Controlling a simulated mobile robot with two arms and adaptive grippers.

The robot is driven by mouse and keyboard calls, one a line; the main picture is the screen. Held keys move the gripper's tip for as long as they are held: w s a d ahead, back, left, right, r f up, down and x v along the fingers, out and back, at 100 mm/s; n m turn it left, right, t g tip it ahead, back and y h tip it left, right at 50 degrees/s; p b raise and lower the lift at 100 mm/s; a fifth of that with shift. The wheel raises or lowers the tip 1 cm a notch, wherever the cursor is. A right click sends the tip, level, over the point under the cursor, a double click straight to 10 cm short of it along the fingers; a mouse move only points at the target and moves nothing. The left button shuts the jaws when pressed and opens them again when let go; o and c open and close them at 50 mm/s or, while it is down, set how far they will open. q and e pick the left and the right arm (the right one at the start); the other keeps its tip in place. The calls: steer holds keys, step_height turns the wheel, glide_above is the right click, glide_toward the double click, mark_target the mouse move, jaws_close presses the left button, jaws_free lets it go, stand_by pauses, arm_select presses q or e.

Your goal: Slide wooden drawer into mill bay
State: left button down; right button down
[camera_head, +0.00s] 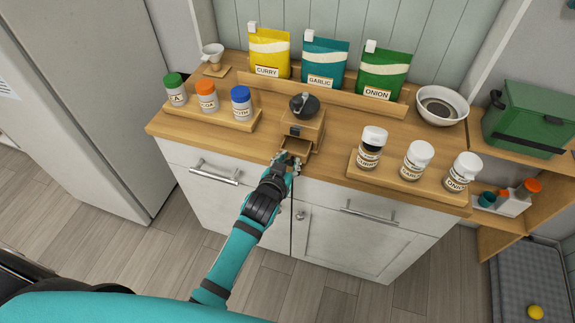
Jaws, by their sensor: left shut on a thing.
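A wooden mill (304,128) with a dark round top stands near the front edge of the wooden counter. Its small wooden drawer (297,146) juts out of the front of the mill, towards me, in line with the bay; how deep it sits in the bay is hard to tell. My left gripper (289,161) is shut on the drawer's front, at the counter's front edge. The fingers hide the drawer's front face. My right gripper is not in view.
On the counter (331,135), a rack with coloured-cap jars (207,103) stands left and a tray with white-cap jars (416,160) right. Curry, garlic and onion bags (324,62) stand behind. A white bowl (441,105) and a green box (528,118) are at right.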

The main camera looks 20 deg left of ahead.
mark_target(294, 149)
arm_select(q)
steer(key=shift+w+d+b, duration=0.1)
steer(key=shift+w+b, duration=0.55)
steer(key=shift+w, duration=2.05)
steer(key=c, duration=1)
jaws_free()
steer(key=shift+c, duration=0.2)
steer(key=shift+s, duration=0.1)
